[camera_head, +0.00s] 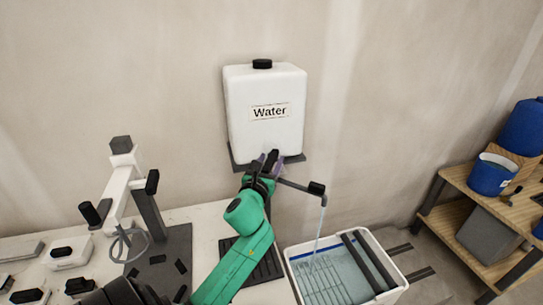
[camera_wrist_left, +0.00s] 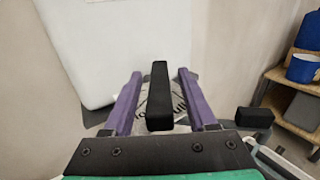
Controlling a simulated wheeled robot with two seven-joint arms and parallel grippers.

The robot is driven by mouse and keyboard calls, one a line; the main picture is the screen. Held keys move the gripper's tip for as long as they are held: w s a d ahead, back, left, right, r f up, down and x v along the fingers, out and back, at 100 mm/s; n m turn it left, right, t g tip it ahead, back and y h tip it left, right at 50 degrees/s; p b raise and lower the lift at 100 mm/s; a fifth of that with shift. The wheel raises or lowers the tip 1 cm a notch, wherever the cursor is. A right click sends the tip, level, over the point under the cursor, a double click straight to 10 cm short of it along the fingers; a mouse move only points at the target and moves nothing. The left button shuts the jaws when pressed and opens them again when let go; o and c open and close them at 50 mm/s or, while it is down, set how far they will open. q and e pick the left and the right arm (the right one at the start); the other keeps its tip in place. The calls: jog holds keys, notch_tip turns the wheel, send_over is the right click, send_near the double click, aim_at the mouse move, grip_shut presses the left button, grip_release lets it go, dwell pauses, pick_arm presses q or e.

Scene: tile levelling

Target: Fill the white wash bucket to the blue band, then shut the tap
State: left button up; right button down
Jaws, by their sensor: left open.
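The white water tank (camera_head: 266,105), labelled "Water", stands on a dark shelf against the wall. Its black tap lever (camera_wrist_left: 159,95) stands between the purple fingers of my open left gripper (camera_head: 265,161), with a gap on each side in the left wrist view. The dark spout (camera_head: 317,188) reaches out to the right, and a thin stream of water (camera_head: 318,232) falls from it. The white wash bucket (camera_head: 396,266) below holds pale blue water (camera_head: 335,275). A blue band (camera_head: 372,240) shows inside near the rim; the exact level against it is unclear. My right gripper is out of view.
Dark bars cross the bucket, with a grid at its front left. A white and black stand (camera_head: 152,215) is left of my arm on the pale worktop (camera_head: 205,222). A wooden shelf (camera_head: 465,180) with blue buckets (camera_head: 490,175) is at the right.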

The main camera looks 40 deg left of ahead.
pick_arm(q)
jog(key=shift+w+a, duration=0.25)
jog(key=shift+w, duration=0.35)
jog(key=shift+s, duration=0.1)
grip_shut()
dwell(0.9)
